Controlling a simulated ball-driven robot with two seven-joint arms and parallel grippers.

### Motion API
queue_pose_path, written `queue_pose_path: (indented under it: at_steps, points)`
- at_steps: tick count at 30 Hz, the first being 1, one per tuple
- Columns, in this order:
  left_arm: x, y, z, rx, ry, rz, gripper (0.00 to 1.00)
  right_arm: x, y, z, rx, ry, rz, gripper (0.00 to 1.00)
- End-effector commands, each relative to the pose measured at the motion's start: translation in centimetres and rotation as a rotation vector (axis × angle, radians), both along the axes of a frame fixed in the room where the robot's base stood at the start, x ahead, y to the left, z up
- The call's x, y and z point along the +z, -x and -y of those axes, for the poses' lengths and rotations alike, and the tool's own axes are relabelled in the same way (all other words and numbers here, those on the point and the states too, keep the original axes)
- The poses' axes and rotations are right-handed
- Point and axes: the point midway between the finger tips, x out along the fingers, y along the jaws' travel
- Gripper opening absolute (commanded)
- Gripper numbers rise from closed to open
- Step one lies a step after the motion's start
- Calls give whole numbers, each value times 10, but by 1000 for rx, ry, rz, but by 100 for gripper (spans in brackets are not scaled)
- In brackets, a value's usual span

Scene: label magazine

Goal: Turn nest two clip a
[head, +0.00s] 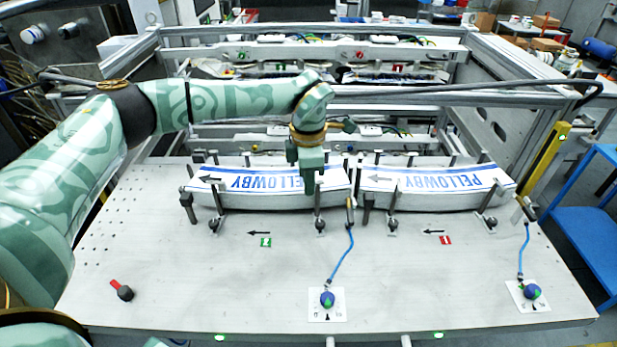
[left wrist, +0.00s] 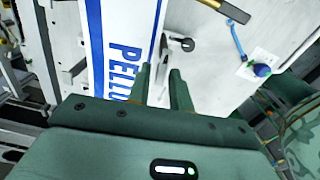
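Two stacks of PELLOWBY labels lie in nests side by side, a left stack (head: 235,182) and a right stack (head: 440,182). A green plate (head: 265,242) marks the left nest and a red plate (head: 445,240) the right; I cannot read their numbers surely. Dark clips stand along the front edges: left nest (head: 214,225) and (head: 320,226), right nest (head: 392,225) and (head: 490,223). My left gripper (head: 307,188) points down over the left stack's right end, behind a clip. In the left wrist view its fingers (left wrist: 159,69) are apart and empty, with the clip (left wrist: 183,44) beyond them. My right gripper is not visible.
Blue knobs (head: 327,298) and (head: 532,291) sit on white plates, with blue cords rising to upright pieces by the nests. A red-handled black knob (head: 122,290) is at front left. A metal frame (head: 330,95) rises behind. The front middle of the table is clear.

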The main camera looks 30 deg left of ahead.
Motion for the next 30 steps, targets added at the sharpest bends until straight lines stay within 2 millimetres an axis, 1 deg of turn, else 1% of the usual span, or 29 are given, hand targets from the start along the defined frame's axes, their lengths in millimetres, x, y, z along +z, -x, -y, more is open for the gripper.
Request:
queue_pose_path:
  at_steps: [1,2,11,17,23,30]
  points:
    - [0,0,0,0,0,0,6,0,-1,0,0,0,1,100]
    - [0,0,0,0,0,0,0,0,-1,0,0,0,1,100]
    - [1,0,0,11,0,0,0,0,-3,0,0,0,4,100]
    - [1,1,1,77,0,0,0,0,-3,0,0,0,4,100]
    - [1,3,2,217,-1,1,0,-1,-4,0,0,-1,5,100]
    - [1,6,6,440,0,1,0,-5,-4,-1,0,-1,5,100]
